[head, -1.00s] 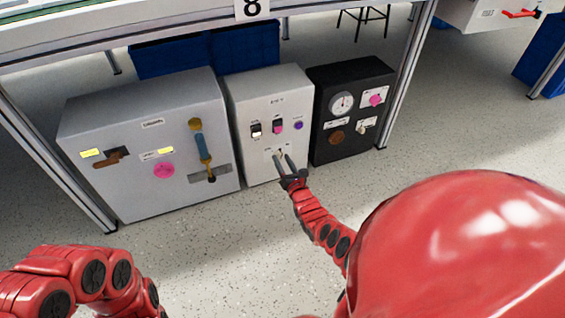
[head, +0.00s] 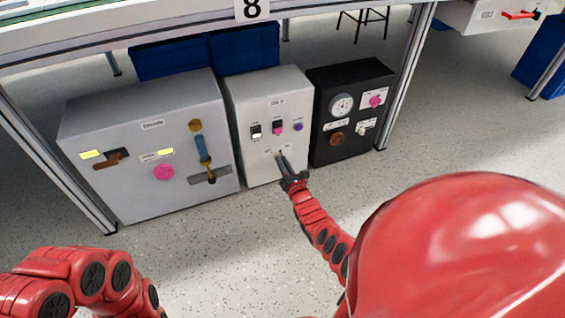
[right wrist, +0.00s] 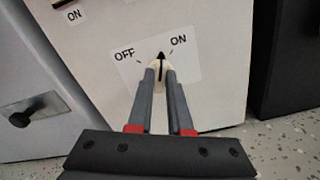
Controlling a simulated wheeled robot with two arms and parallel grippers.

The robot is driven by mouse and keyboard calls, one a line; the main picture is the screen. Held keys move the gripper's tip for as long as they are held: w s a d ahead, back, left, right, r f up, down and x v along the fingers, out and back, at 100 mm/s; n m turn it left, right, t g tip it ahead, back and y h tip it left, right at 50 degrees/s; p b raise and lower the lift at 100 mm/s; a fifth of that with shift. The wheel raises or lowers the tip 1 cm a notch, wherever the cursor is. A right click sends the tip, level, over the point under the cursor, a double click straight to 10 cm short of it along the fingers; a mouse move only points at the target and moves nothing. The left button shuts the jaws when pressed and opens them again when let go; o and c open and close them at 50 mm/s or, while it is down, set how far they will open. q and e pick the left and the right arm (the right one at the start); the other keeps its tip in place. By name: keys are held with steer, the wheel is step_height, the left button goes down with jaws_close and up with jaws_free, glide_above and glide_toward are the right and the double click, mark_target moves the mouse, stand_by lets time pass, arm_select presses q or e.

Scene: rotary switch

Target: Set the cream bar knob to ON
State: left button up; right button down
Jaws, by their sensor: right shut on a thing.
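The cream bar knob (right wrist: 154,64) with a dark pointer line is on the front of the middle light-grey box (head: 262,165). In the right wrist view its pointer is between the OFF label (right wrist: 124,54) and the ON label (right wrist: 178,40). My right gripper (right wrist: 160,74) is shut on the knob, one finger on each side, hiding much of it. In the head view the right gripper (head: 283,162) reaches the lower front of that box. My left arm shows at the lower left of the head view; its gripper is out of view.
The middle box also has two switches and a purple button (head: 298,127) above the knob. A wider grey box (head: 130,200) stands at left and a black box (head: 345,75) at right. A bench edge (head: 150,25) runs above; the speckled floor in front is clear.

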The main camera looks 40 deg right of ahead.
arm_select(q)
steer(key=shift+s+a+f+t, duration=0.25)
steer(key=shift+a+f+t, duration=0.45)
steer(key=shift+t, duration=0.2)
arm_select(e)
steer(key=m, duration=0.4)
steer(key=shift+m, duration=0.4)
steer(key=c, duration=0.8)
jaws_free()
steer(key=shift+c, duration=0.2)
